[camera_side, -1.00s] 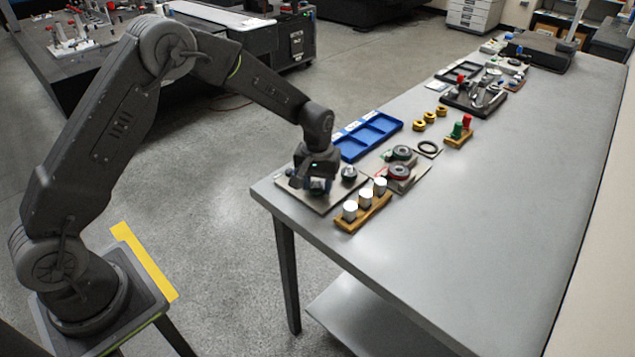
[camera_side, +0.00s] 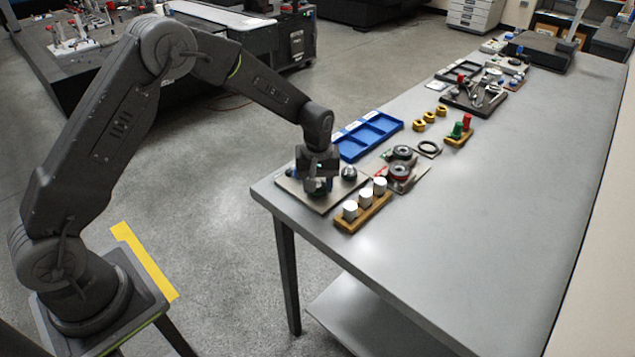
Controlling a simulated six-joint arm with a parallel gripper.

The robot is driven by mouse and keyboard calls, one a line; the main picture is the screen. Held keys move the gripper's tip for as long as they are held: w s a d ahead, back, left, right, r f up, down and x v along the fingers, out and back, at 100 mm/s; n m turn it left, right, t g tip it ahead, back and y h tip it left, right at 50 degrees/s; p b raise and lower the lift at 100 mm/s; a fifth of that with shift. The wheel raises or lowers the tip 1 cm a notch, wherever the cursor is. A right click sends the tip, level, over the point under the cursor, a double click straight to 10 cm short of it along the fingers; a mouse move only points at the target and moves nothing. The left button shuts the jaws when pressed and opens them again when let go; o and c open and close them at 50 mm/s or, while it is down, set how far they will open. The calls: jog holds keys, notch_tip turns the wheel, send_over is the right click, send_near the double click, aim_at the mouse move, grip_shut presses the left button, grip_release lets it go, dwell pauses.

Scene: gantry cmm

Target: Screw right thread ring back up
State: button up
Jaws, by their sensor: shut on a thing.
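My gripper (camera_side: 318,184) points down over a light plate (camera_side: 331,205) at the table's near left corner. It is shut on a small dark part low on the plate, which looks like a thread ring. My fingers hide most of that part, so its thread and exact seating cannot be seen. A second dark round piece (camera_side: 349,172) stands on the same plate just right of my gripper.
A wooden rack (camera_side: 347,226) with white cylinders (camera_side: 366,196) stands close in front of the plate. A blue tray (camera_side: 369,132) lies behind it. Dark rings, one with red (camera_side: 400,173), lie to the right. The table's right side is clear.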

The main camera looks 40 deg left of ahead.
jog(key=o, duration=0.9)
jog(key=shift+f, duration=0.1)
jog(key=shift+o, duration=0.2)
notch_tip(320, 180, up, 14)
